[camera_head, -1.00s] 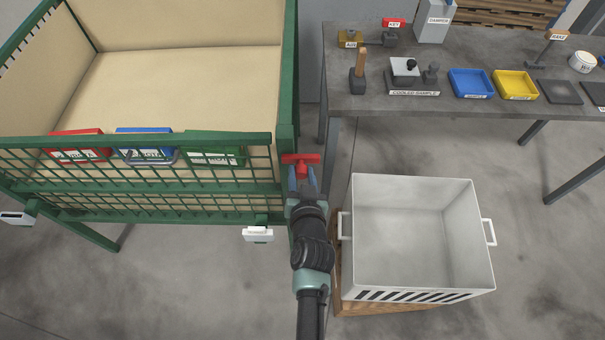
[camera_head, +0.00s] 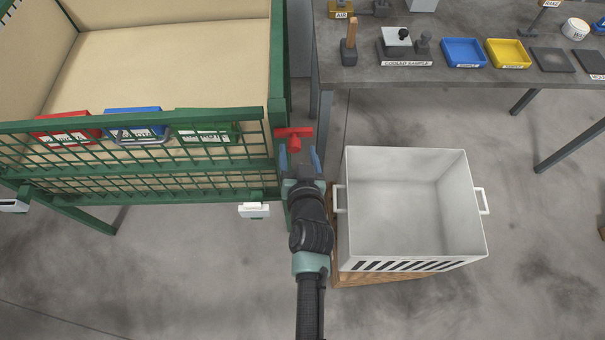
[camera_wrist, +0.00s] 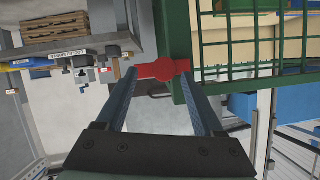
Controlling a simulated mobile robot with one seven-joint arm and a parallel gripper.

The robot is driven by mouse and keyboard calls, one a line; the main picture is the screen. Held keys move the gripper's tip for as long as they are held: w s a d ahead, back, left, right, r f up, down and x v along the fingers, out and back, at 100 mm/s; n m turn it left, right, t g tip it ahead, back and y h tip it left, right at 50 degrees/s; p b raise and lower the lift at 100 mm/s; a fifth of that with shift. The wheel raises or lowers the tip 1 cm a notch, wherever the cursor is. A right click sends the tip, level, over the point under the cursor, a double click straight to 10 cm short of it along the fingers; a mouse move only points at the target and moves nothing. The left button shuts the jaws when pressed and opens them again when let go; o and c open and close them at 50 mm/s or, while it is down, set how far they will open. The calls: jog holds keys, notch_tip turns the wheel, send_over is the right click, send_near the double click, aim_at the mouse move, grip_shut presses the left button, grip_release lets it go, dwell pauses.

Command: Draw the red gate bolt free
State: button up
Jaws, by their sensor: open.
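The red gate bolt (camera_head: 294,135) has a T-shaped handle and sits at the right corner post of the green mesh cage (camera_head: 279,60). In the wrist view the red bolt (camera_wrist: 164,70) lies just beyond the fingertips, across the green post. My gripper (camera_head: 300,158) is open, just on the near side of the bolt, its two blue fingers apart. I cannot tell whether a fingertip touches the bolt.
A white bin (camera_head: 413,258) with side handles stands on a wooden pallet (camera_head: 338,276) right of my arm. Red, blue and green labelled bins hang inside the cage gate. A grey workbench (camera_head: 440,78) with trays and tools stands behind.

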jog(key=a+v, duration=0.1)
jog(key=v, duration=1)
jog(key=shift+d+b, duration=0.45)
